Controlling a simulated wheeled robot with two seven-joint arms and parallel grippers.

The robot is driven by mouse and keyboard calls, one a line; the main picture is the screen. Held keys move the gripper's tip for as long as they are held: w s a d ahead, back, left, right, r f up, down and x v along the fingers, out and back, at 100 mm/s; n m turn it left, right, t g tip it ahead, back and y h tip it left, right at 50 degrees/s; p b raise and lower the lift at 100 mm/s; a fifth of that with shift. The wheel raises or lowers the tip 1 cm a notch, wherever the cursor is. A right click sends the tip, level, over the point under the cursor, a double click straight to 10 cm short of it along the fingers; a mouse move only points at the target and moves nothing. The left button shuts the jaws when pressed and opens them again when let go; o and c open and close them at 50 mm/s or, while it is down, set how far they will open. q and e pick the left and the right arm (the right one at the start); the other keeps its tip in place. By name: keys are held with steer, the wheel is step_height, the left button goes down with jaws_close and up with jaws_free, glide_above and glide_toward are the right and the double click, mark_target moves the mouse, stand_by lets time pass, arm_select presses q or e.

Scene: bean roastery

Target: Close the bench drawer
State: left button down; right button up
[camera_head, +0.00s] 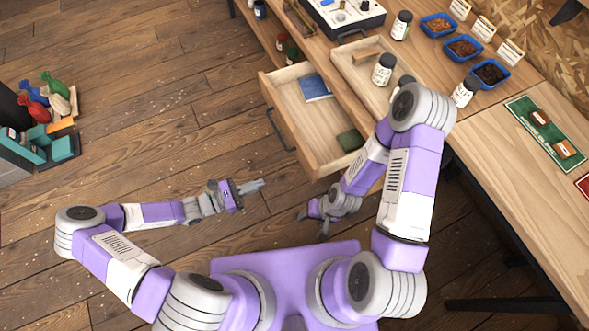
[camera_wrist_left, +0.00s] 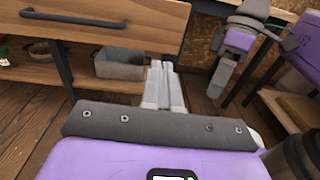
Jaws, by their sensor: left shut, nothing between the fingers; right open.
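The bench drawer (camera_head: 308,149) is pulled out from the wooden bench, with a dark bar handle (camera_head: 280,131) on its front. A blue booklet (camera_head: 315,87) and a green block (camera_head: 350,140) lie inside it. My left gripper (camera_head: 262,184) is shut and empty, in front of the drawer and apart from it, below the handle in the head view. In the left wrist view the drawer front (camera_wrist_left: 130,35) and its handle (camera_wrist_left: 75,18) fill the upper left, beyond the shut fingers (camera_wrist_left: 160,70). My right gripper (camera_head: 312,225) is open and empty, near the drawer's near corner.
A tray (camera_head: 347,64) on the bench holds jars and a wooden block. Blue bins (camera_head: 462,47) with beans and a green mat (camera_head: 527,112) are farther right. A grey bin (camera_wrist_left: 120,63) stands on the lower shelf.

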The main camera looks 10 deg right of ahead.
mark_target(303, 162)
arm_select(q)
steer(key=shift+t, duration=0.4)
steer(key=b+x, duration=0.1)
steer(key=x, duration=0.3)
steer(key=b+x, duration=0.1)
steer(key=x, duration=0.4)
steer(key=b+x, duration=0.1)
steer(key=x, duration=0.3)
steer(key=shift+w+d+r, duration=0.2)
steer(key=shift+w+d, duration=0.1)
steer(key=shift+w, duration=0.15)
arm_select(e)
step_height(303, 162, down, 3)
arm_select(q)
steer(key=shift+w, duration=0.1)
